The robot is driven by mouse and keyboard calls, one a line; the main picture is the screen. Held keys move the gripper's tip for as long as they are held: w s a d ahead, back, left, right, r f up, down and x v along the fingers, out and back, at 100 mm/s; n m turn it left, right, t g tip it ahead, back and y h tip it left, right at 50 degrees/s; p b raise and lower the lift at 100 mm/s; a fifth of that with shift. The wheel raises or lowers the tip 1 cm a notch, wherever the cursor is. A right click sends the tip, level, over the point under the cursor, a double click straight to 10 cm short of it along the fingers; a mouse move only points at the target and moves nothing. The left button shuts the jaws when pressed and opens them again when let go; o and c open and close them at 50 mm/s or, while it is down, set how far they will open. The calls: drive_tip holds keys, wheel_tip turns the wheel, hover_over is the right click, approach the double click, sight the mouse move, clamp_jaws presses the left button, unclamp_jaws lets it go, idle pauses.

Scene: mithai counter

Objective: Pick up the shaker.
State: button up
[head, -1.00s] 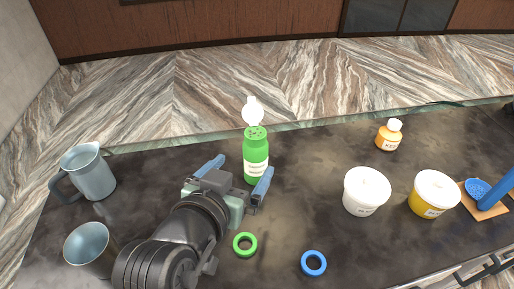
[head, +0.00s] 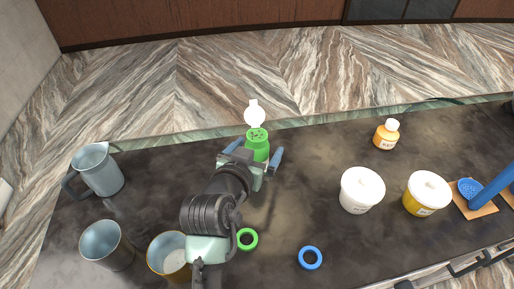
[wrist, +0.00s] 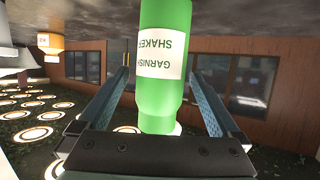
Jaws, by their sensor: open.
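The shaker is a green bottle (head: 258,147) with a dotted green top, upright on the dark counter in the head view. In the wrist view the shaker (wrist: 162,95) fills the middle, its white label reading "GARNISH SHAKER" upside down. My gripper (head: 255,153) is open, with one blue finger on each side of the shaker. In the wrist view, a gap shows between the shaker and each finger of my gripper (wrist: 161,75). My gripper hides the shaker's lower part in the head view.
A white round-bodied item (head: 254,114) stands just behind the shaker. A green ring (head: 247,246) and a blue ring (head: 299,257) lie nearer. A jug (head: 99,171) and metal cups (head: 106,247) are left; white-lidded tubs (head: 361,190) and an orange bottle (head: 386,135) are right.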

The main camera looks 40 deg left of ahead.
clamp_jaws()
idle(0.5)
drive_tip(key=shift+r, duration=0.1)
